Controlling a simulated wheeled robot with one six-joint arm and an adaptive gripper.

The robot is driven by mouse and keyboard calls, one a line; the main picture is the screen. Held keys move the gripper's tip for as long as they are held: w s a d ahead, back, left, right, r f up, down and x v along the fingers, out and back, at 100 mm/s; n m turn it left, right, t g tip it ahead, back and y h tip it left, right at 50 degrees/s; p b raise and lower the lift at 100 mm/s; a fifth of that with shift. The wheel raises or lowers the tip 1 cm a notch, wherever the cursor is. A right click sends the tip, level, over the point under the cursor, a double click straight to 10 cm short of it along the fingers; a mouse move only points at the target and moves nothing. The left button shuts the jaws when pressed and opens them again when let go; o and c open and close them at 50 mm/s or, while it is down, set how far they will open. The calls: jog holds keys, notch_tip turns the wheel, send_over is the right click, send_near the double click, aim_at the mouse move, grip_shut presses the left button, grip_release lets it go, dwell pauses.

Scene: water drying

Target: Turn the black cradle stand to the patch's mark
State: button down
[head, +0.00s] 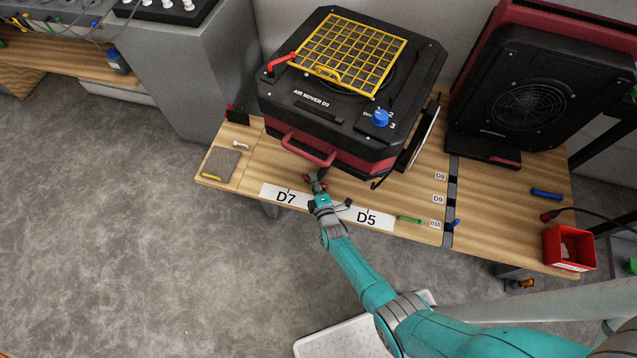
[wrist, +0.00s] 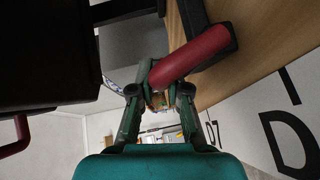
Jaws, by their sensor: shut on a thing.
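The air mover D3 (head: 350,90) sits tilted above the wooden bench, with a yellow grille and a blue knob. The black cradle stand is mostly hidden beneath it. In the wrist view, a black arm (wrist: 192,14) of the stand ends in a red grip bar (wrist: 190,56). My gripper (head: 317,184) is shut on this red bar near the bench's front edge; the fingers (wrist: 160,95) also show in the wrist view. A white strip in front carries the D7 mark (head: 286,196) and the D5 mark (head: 366,217). My gripper is between these labels, slightly behind the strip.
The mover's red handle (head: 308,150) hangs just behind my gripper. A second black and red air mover (head: 535,95) stands at right. A green marker (head: 409,219) lies beside D5. A red bin (head: 569,248) stands at the right end. A grey pad (head: 220,163) lies at left.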

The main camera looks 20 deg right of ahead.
aim_at(302, 177)
jog(key=shift+w+a+r+m+g+h, duration=0.1)
jog(key=shift+w+a+m+h, duration=0.3)
jog(key=shift+w+a+h, duration=0.25)
jog(key=shift+w+a+m+g+h, duration=0.1)
jog(key=shift+w+a+m+h, duration=0.35)
jog(key=shift+w, duration=0.45)
jog(key=shift+w+a+r+m+g+h, duration=0.1)
jog(key=shift+w+a+m+h, duration=0.3)
jog(key=shift+w+h, duration=0.3)
jog(key=shift+f, duration=0.1)
jog(key=c, duration=1.4)
grip_release()
jog(key=shift+s+y, duration=0.1)
jog(key=shift+y, duration=0.2)
jog(key=shift+v, duration=0.8)
jog(key=v, duration=1)
jog(key=shift+s, duration=0.2)
jog(key=shift+a+f, duration=0.1)
